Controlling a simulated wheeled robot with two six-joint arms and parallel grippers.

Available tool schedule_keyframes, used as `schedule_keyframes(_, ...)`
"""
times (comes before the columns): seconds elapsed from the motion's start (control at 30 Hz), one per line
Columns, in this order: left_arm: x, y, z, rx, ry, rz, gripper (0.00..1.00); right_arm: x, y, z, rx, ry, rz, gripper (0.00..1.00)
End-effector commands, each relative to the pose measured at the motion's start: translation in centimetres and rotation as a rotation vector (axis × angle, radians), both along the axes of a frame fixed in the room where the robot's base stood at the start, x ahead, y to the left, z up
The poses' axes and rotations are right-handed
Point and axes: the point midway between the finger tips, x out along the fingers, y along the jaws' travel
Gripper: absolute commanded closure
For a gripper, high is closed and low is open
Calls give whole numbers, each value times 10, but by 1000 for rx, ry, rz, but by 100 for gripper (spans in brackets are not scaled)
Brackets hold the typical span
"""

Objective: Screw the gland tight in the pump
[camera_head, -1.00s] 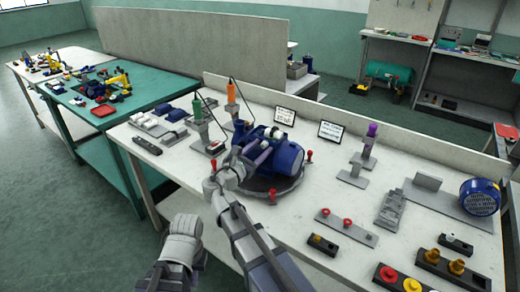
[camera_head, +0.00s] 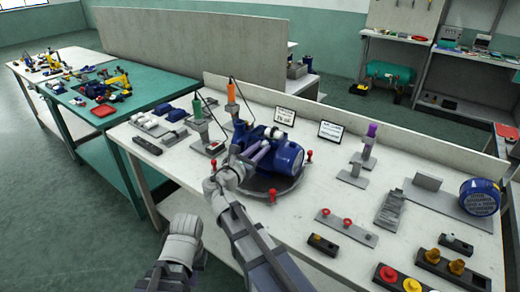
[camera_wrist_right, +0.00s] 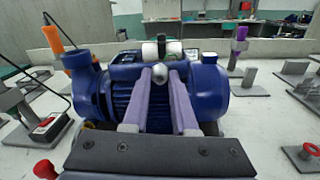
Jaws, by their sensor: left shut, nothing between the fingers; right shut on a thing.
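The blue pump (camera_head: 285,158) sits on a dark round base on the white bench; its ribbed body fills the middle of the right wrist view (camera_wrist_right: 217,92). My right gripper (camera_head: 265,148) reaches over the pump's near side. In the right wrist view its two long lavender fingers (camera_wrist_right: 167,74) point away from the camera and close on a grey rounded part, the gland (camera_wrist_right: 147,73), at the top of the pump. The fingertips partly hide it, so I cannot tell its depth in the pump. My left arm is at the lower left, off the bench; its fingers do not show.
Red-knobbed posts (camera_head: 309,156) stand around the pump base. An orange-handled tool (camera_head: 231,93) and a green-handled tool (camera_head: 198,108) stand behind left, with cables. A purple-topped stand (camera_head: 370,140) is to the right. Trays with knobs (camera_head: 398,279) fill the front right.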

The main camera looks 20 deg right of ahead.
Motion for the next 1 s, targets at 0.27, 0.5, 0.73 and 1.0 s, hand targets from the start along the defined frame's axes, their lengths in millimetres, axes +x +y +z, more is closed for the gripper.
schedule_keyframes(0.27, 0, 0, 0, 0, 0, 0, 100, 0, 0, 0, 0, 0, 0, 100)
schedule_keyframes(0.5, 0, 0, 0, 0, 0, 0, 100, 0, 0, 0, 48, -54, 0, 100)
schedule_keyframes(0.73, 0, 0, 0, 0, 0, 0, 100, 0, 0, 0, 185, -210, 0, 100)
schedule_keyframes(1.0, 0, 0, 0, 0, 0, 0, 100, 0, 0, 0, 200, -228, 0, 100)
